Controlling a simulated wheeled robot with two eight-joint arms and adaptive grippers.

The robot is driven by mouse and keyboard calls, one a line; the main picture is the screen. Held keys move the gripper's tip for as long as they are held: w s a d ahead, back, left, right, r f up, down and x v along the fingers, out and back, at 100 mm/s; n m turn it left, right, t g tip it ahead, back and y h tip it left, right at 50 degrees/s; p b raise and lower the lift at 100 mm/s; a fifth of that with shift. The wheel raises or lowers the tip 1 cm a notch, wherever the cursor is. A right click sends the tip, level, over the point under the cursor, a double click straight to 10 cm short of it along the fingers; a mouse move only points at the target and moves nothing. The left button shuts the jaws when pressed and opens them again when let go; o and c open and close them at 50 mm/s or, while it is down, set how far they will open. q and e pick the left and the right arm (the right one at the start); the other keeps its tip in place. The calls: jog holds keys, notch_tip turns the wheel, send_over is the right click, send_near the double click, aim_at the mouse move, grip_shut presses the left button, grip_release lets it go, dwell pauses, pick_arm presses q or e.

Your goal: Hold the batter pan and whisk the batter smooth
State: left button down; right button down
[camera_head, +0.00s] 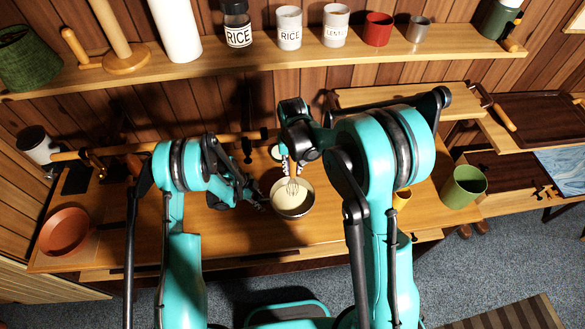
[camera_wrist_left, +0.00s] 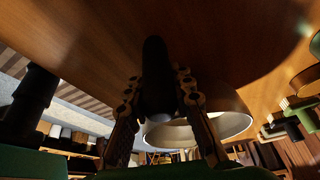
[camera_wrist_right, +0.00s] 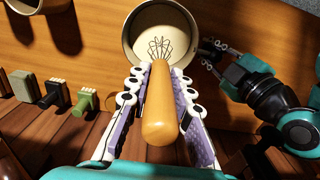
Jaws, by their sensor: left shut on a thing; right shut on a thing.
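The batter pan (camera_head: 309,207) is a round pale pan with creamy batter in it, on the wooden table in the head view. My left gripper (camera_head: 260,203) is at its left side; in the left wrist view its fingers (camera_wrist_left: 162,108) close around a dark handle (camera_wrist_left: 155,62), with the pan rim (camera_wrist_left: 238,124) beyond. My right gripper (camera_head: 291,165) is above the pan. In the right wrist view its white-and-purple fingers (camera_wrist_right: 157,90) are shut on the whisk's wooden handle (camera_wrist_right: 158,115). The whisk's wire head (camera_wrist_right: 160,48) points down into the pan (camera_wrist_right: 130,45), at the batter.
An orange-brown bowl (camera_head: 65,232) sits at the table's left end. A green cup (camera_head: 463,187) stands at the right, with a yellow cup (camera_head: 402,199) partly behind my right arm. A wall shelf (camera_head: 270,62) with jars and cups runs behind. Front table left of the pan is clear.

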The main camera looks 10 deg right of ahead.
jog(key=shift+r, duration=2.5)
pick_arm(q)
jog(key=c, duration=1.2)
grip_release()
jog(key=v, duration=1.2)
jog(key=shift+a, duration=0.1)
